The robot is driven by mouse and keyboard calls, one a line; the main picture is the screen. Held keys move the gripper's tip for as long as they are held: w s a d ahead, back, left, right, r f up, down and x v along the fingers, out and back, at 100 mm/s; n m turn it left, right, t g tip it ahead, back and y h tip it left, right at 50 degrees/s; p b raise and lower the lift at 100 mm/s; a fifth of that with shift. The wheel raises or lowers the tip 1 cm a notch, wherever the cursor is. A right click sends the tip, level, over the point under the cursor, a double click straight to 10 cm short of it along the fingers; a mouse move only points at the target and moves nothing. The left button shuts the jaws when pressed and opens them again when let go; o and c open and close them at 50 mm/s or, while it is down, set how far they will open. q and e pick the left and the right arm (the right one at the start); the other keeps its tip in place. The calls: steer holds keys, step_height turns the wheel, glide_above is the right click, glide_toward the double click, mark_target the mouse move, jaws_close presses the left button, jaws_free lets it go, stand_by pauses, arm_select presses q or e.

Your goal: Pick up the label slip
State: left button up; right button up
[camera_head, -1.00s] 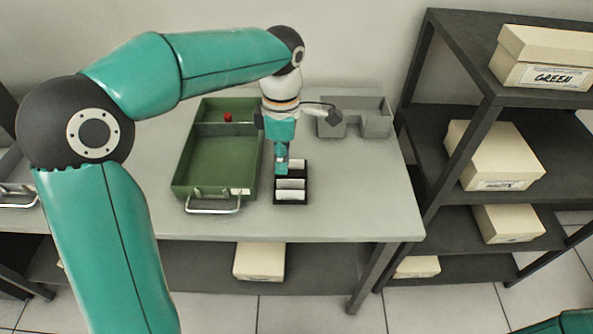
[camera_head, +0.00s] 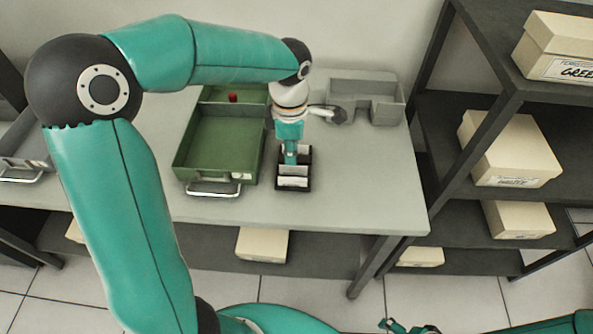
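A small black holder (camera_head: 280,186) with several pale label slips (camera_head: 293,181) stands on the grey table. My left gripper (camera_head: 291,157) points down over the back part of the holder, at or just above the slips. Its fingers look close together, but they are too small to tell whether they are open or shut on a slip. My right gripper (camera_head: 408,328) shows only partly at the bottom edge, far from the holder. Its fingers are cut off by the frame.
A green drawer tray (camera_head: 222,150) with a red item (camera_head: 232,97) stands left of the holder. A grey divided tray (camera_head: 375,100) is behind right. A dark shelf rack (camera_head: 480,60) with cream boxes (camera_head: 510,150) stands at the right. The table's front right is clear.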

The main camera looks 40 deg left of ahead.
mark_target(293, 171)
arm_select(q)
steer(key=shift+w+d+f+p, duration=0.15)
steer(key=shift+f+p, duration=0.15)
steer(key=shift+f, duration=1.05)
steer(key=shift+w+f+p, duration=0.1)
steer(key=shift+f+p, duration=0.2)
steer(key=shift+f, duration=1)
jaws_close()
